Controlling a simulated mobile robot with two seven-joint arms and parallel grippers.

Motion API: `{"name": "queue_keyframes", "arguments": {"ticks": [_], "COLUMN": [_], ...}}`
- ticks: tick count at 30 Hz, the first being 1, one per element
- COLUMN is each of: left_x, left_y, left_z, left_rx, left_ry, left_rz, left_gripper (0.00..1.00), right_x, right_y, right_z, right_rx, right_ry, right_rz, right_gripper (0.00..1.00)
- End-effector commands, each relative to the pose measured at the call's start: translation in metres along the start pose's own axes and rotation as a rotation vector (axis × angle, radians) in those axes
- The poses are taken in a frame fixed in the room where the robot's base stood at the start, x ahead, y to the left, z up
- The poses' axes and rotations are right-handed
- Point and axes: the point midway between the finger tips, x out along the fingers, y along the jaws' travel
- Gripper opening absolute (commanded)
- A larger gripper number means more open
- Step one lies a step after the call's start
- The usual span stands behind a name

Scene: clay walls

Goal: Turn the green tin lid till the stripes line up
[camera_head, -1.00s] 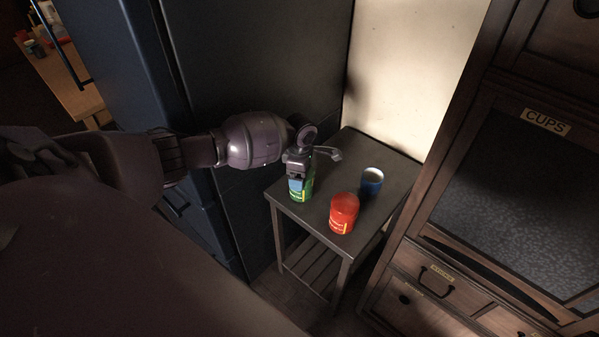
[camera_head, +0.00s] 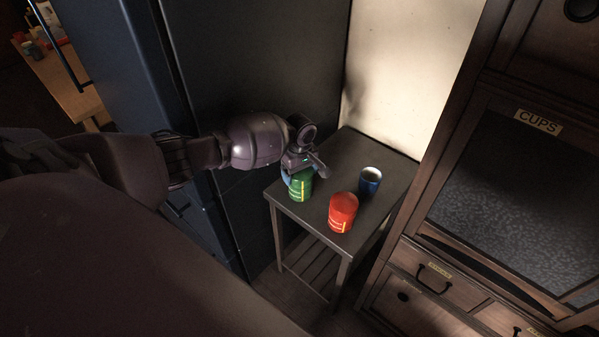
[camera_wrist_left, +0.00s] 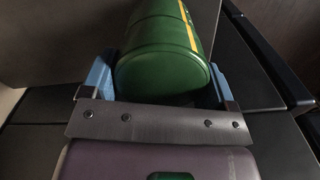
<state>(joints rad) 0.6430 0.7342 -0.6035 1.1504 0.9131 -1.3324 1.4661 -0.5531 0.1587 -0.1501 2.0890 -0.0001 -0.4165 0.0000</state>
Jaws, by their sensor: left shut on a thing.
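The green tin (camera_head: 301,191) stands upright on the left part of a small dark table, with yellow marks on its side. My left gripper (camera_head: 299,174) is over its top, with the blue fingers either side of the lid, shut on it. In the left wrist view the green tin (camera_wrist_left: 165,45) fills the space between the fingers (camera_wrist_left: 157,85). A yellow stripe (camera_wrist_left: 189,28) runs along its side there. I cannot tell whether the lid and body stripes line up. The gripper hides part of the lid in the head view. My right gripper is not in view.
A red tin (camera_head: 343,213) stands to the right of the green tin on the small table (camera_head: 395,165). A dark cabinet labelled CUPS (camera_head: 537,121) is at the right. A dark tall unit (camera_head: 260,60) stands behind my arm.

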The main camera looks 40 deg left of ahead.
Motion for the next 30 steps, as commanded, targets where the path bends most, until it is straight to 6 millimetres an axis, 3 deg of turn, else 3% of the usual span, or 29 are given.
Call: {"name": "queue_keyframes", "arguments": {"ticks": [25, 26, 29, 30], "left_x": [0.0040, 0.0040, 0.0041, 0.0040], "left_y": [-0.0001, -0.0002, -0.0002, -0.0002], "left_z": [0.0005, 0.0005, 0.0005, 0.0004], "left_rx": [-0.004, -0.004, -0.004, -0.004], "left_ry": [-0.001, -0.001, -0.001, -0.001], "left_rz": [-0.001, -0.001, -0.001, -0.001], "left_gripper": [0.58, 0.84, 0.99, 1.00], "right_x": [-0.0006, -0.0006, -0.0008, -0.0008], "right_y": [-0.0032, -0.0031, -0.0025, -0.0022], "right_z": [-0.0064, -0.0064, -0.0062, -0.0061], "right_rx": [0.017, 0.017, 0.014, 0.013], "right_ry": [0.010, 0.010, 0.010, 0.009], "right_rz": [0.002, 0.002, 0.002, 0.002], "right_gripper": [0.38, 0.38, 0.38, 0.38]}}
